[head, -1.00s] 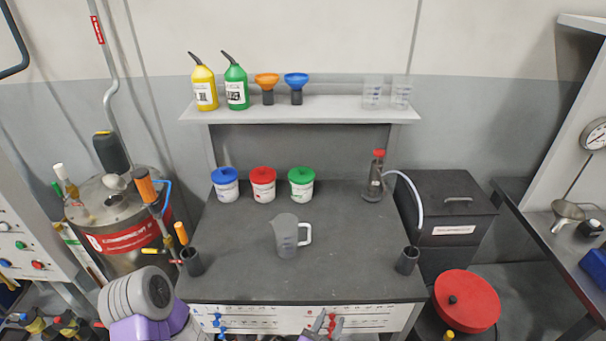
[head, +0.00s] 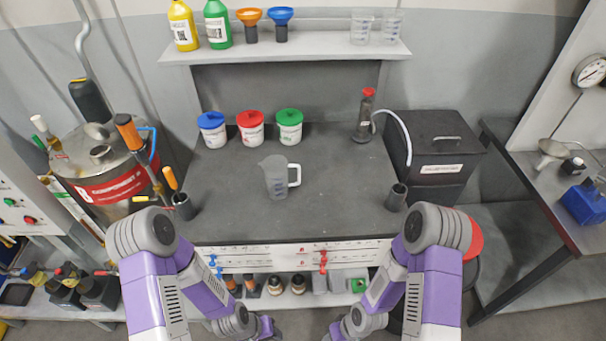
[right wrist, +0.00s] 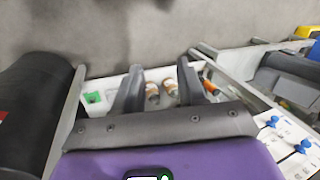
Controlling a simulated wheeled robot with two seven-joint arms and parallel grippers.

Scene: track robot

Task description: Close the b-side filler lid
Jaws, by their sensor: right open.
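A steel tank (head: 118,168) with a red band labelled as a component stands left of the bench. A round red lid (head: 476,240) at the right is mostly hidden behind my right arm. My left gripper (head: 266,328) is at the bottom edge, its fingers not clear. My right gripper (right wrist: 158,88) is open and empty in the right wrist view, low before the bench. Both are away from the tank.
The dark bench (head: 330,185) holds a clear jug (head: 277,180), several lidded tubs and two dark cups.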

